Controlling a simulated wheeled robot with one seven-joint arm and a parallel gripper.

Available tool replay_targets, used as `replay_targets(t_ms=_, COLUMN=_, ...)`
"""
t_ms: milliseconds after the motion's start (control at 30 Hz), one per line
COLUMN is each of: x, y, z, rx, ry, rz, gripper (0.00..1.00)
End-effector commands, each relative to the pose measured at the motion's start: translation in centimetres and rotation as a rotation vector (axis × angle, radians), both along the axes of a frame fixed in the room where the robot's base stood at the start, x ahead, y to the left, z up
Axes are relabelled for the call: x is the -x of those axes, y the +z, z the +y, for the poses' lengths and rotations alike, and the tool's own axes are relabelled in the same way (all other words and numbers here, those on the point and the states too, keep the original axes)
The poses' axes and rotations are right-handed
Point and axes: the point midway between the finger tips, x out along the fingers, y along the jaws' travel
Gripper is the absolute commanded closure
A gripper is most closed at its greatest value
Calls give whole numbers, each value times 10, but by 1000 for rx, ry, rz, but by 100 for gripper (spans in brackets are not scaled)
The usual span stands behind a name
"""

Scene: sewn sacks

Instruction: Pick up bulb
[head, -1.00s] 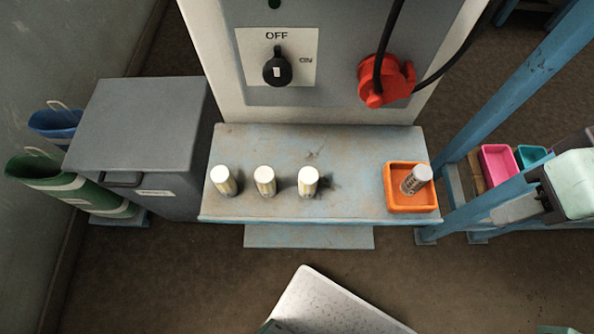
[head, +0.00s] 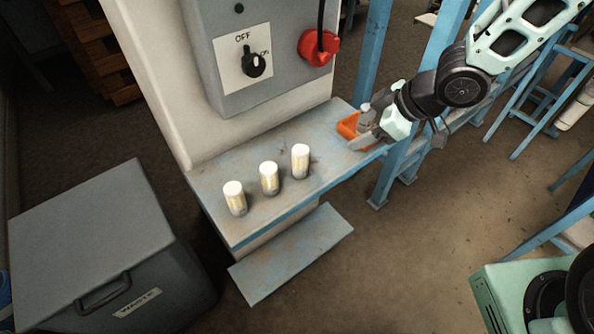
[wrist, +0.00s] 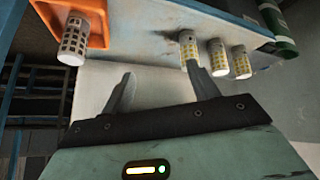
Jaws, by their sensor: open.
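Several bulbs show as short cylinders. Three white-capped ones with yellowish sides stand in a row on the blue-grey shelf (head: 225,215): a left bulb (head: 235,198), a middle bulb (head: 269,178) and a right bulb (head: 300,161). A greyer bulb (wrist: 73,40) with a dark grid pattern sits in the orange tray (wrist: 110,14); the tray also shows in the head view (head: 347,125), partly hidden by my gripper. My gripper (wrist: 161,72) is open and empty at the tray's right side. In the wrist view the greyer bulb lies left of both fingers, not between them.
A grey bin (head: 90,235) marked WASTE stands at the left. A machine with an OFF/ON knob (head: 253,65) and a red plug (head: 319,47) rises behind the shelf. Blue frame posts (head: 395,165) stand close to my arm. Open floor lies in front.

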Motion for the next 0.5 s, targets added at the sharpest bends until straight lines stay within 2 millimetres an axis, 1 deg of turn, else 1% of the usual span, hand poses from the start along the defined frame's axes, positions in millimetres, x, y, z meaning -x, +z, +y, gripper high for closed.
replay_targets(t_ms=33, x=-4, y=-21, z=-5, rx=-78, ry=41, rz=-5, gripper=40)
replay_targets(t_ms=133, x=-3, y=-35, z=-6, rx=-237, ry=140, rz=-31, gripper=40)
replay_targets(t_ms=200, x=1, y=-40, z=-7, rx=-332, ry=194, rz=-44, gripper=40)
replay_targets(t_ms=300, x=8, y=-42, z=-10, rx=-433, ry=248, rz=-55, gripper=40)
replay_targets(t_ms=400, x=13, y=-42, z=-10, rx=-488, ry=278, rz=-61, gripper=40)
replay_targets(t_ms=500, x=14, y=-44, z=-1, rx=-508, ry=291, rz=-62, gripper=40)
